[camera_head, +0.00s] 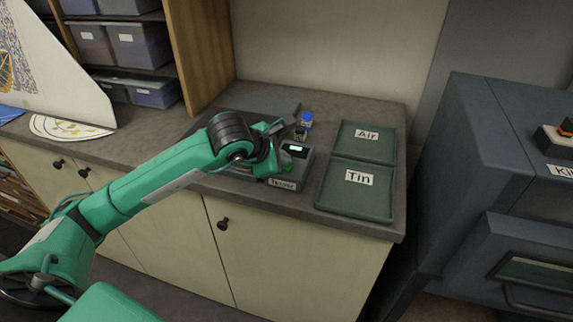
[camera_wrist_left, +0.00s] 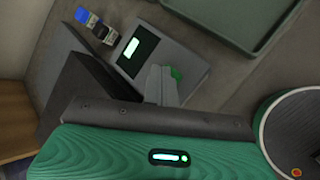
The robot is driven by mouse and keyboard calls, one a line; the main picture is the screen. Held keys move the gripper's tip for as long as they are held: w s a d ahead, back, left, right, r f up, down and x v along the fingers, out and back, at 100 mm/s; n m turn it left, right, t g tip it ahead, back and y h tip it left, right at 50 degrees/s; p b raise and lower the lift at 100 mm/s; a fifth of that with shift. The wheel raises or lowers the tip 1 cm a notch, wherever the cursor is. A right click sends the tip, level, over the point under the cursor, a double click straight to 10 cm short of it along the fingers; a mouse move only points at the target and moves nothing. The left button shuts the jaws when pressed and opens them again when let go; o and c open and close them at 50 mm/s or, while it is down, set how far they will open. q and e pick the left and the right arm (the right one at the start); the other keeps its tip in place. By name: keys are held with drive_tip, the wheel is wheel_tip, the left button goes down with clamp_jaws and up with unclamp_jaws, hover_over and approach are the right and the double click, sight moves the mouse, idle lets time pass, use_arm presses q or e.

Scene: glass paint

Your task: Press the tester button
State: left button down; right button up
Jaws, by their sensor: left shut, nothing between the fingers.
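The tester (camera_head: 294,171) is a small grey box on the counter with a lit green display and a label on its front. It also shows in the left wrist view (camera_wrist_left: 188,62), with its lit screen and a green button (camera_wrist_left: 176,74) partly hidden by my fingers. My left gripper (camera_head: 280,172) is shut and empty, with its fingertips right at the green button. I cannot tell whether they touch it or the button is pushed in. My right gripper is not in view.
Two green trays labelled Air (camera_head: 371,152) and Tin (camera_head: 342,204) sit right of the tester. A small blue-topped item (camera_head: 307,119) stands behind it. A dark kiln (camera_head: 490,180) stands at the right, and shelves with bins (camera_head: 140,47) at the back left.

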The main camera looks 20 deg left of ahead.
use_arm(q)
drive_tip(key=shift+f, duration=0.15)
idle(0.4)
drive_tip(key=shift+r, duration=0.95)
drive_tip(key=shift+r+p, duration=1.2)
drive_tip(key=shift+r, duration=1.35)
drive_tip(key=shift+d+f, duration=0.1)
